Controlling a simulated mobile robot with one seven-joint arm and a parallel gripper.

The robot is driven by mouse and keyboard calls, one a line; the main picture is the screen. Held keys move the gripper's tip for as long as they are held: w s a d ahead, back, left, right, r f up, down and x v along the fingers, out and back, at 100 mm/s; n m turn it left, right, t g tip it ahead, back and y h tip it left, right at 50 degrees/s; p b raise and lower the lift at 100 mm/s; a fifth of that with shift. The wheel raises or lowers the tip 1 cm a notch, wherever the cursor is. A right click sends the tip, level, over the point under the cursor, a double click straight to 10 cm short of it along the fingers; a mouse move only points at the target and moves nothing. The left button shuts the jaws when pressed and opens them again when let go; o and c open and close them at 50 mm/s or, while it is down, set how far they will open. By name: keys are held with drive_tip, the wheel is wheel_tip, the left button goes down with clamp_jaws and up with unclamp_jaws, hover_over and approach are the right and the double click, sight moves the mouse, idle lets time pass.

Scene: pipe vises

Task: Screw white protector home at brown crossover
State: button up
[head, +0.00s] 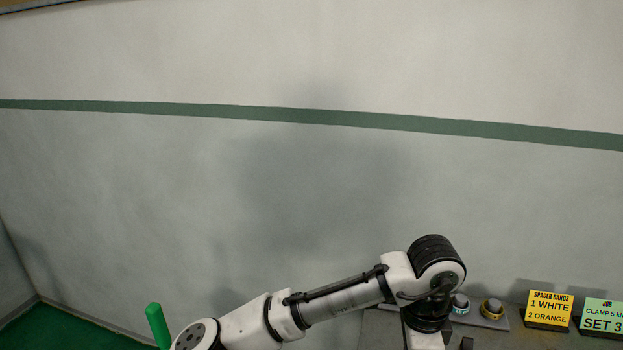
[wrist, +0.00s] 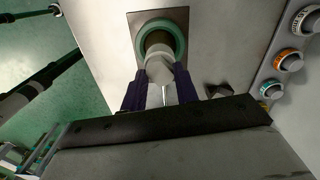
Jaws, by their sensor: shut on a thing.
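In the wrist view, my gripper (wrist: 159,82) has its two dark fingers on either side of a pale grey-white round piece, which looks like the white protector (wrist: 158,67). The gripper is shut on it. Just beyond it is a brownish round end (wrist: 158,40), perhaps the brown crossover, inside a pale green ring (wrist: 178,32). The protector overlaps the lower part of this end; I cannot tell whether they touch or how far any thread is engaged. In the head view my gripper and both pieces are out of frame.
Knobs with white, orange (wrist: 288,60) and teal (wrist: 270,90) bands line the right in the wrist view. The head view shows a yellow card (head: 549,309) reading "1 white, 2 orange", a green card (head: 603,317) reading "set 3", and a green post (head: 157,325).

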drive_tip(key=m, duration=0.6)
drive_tip(key=shift+m, duration=0.3)
drive_tip(key=m, duration=0.5)
drive_tip(key=o, duration=1)
wheel_tip(320, 180, up, 2)
drive_tip(key=p, duration=0.2)
drive_tip(key=shift+r+p, duration=0.2)
drive_tip(key=shift+p, duration=0.2)
drive_tip(key=shift+f, duration=0.1)
